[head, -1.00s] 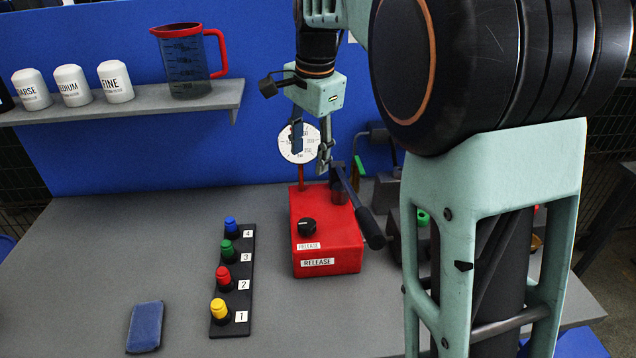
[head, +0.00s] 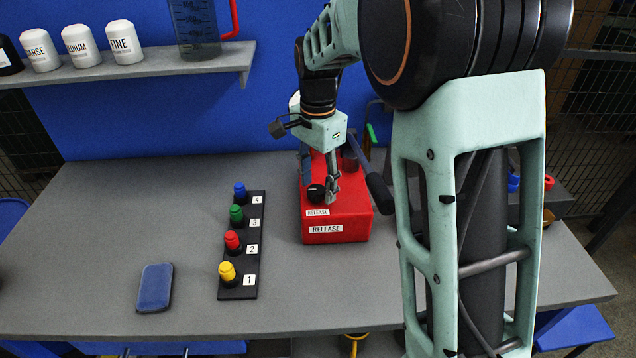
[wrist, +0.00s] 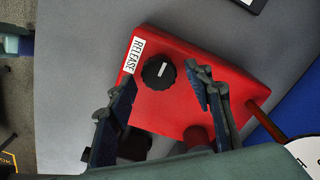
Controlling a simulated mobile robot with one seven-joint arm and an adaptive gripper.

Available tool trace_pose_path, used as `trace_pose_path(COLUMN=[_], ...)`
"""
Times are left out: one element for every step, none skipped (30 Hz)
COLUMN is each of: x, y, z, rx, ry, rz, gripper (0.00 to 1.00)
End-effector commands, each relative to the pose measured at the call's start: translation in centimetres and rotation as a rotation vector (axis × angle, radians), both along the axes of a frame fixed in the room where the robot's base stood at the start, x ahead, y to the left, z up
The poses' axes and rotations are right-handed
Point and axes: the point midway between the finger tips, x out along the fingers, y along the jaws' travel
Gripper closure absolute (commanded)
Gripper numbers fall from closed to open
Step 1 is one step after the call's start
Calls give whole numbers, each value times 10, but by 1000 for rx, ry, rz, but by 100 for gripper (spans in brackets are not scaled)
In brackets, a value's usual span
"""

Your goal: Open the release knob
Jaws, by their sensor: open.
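The release knob (wrist: 158,72) is a round black knob with a white pointer line, on top of a red box labelled RELEASE. In the head view the knob (head: 316,193) sits near the box's front left, partly beside my gripper's fingers. The red box (head: 352,222) stands on the grey table. My gripper (head: 320,190) points down over the box with its fingers apart. In the wrist view my gripper (wrist: 160,92) is open and empty, with the knob showing between the two fingers. Whether the fingers are level with the knob I cannot tell.
A black lever (head: 378,190) sticks out at the box's right side. A black strip (head: 254,235) with numbered coloured knobs lies to the left, with a blue pad (head: 155,287) beyond it. A shelf (head: 150,66) with labelled canisters is at the back left.

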Motion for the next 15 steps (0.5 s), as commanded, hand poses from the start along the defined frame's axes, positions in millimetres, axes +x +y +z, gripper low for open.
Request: trace_pose_path(x=[0, 0, 0, 0, 0, 0, 0, 0, 0, 0, 0, 0, 0, 0, 0], y=[0, 0, 0, 0, 0, 0, 0, 0, 0, 0, 0, 0, 0, 0, 0], z=[-1, -2, -2, -2, -2, -2, -2, -2, -2, -2, -2, -2, -2, -2, -2], rx=[0, 0, 0, 0, 0, 0, 0, 0, 0, 0, 0, 0, 0, 0, 0], ry=[0, 0, 0, 0, 0, 0, 0, 0, 0, 0, 0, 0, 0, 0, 0], rz=[0, 0, 0, 0, 0, 0, 0, 0, 0, 0, 0, 0, 0, 0, 0], gripper=[53, 53, 53, 53, 53, 53, 53, 53, 56, 60, 63, 67, 70, 74, 78])
